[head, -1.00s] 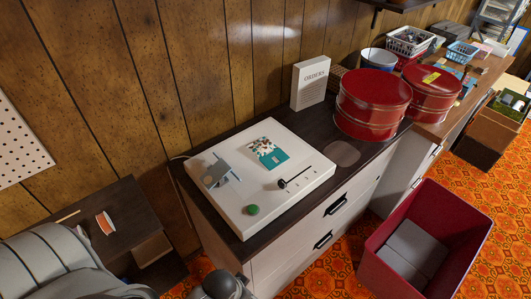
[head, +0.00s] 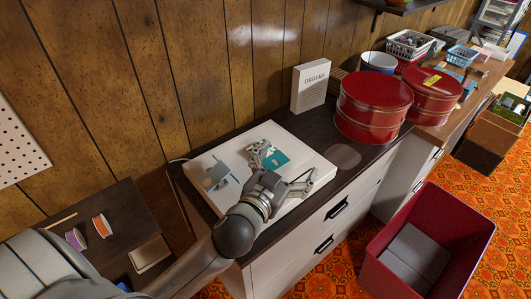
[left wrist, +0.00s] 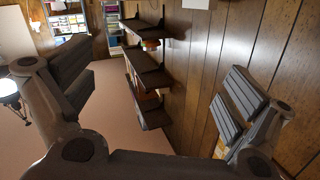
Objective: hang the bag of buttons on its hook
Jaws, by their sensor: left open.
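A small teal and white packet (head: 277,159), which looks like the bag of buttons, lies on a flat white box (head: 218,158) on the dark cabinet top. My left gripper (head: 286,166) is over the white box, its fingers spread on either side of the packet, and hides part of it. I cannot tell whether the fingers touch it. In the left wrist view the left gripper (left wrist: 160,92) is open with nothing between its fingers; the packet does not show there. A white perforated board (head: 15,145) is on the wall at the far left. I see no hook.
Red round tins (head: 373,108) and an ORDERS box (head: 309,86) stand behind and right of the white box. A dark red bin (head: 440,222) stands on the patterned floor. Thread spools (head: 102,226) lie on a low dark table at left. Wall shelves (left wrist: 150,75) show in the wrist view.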

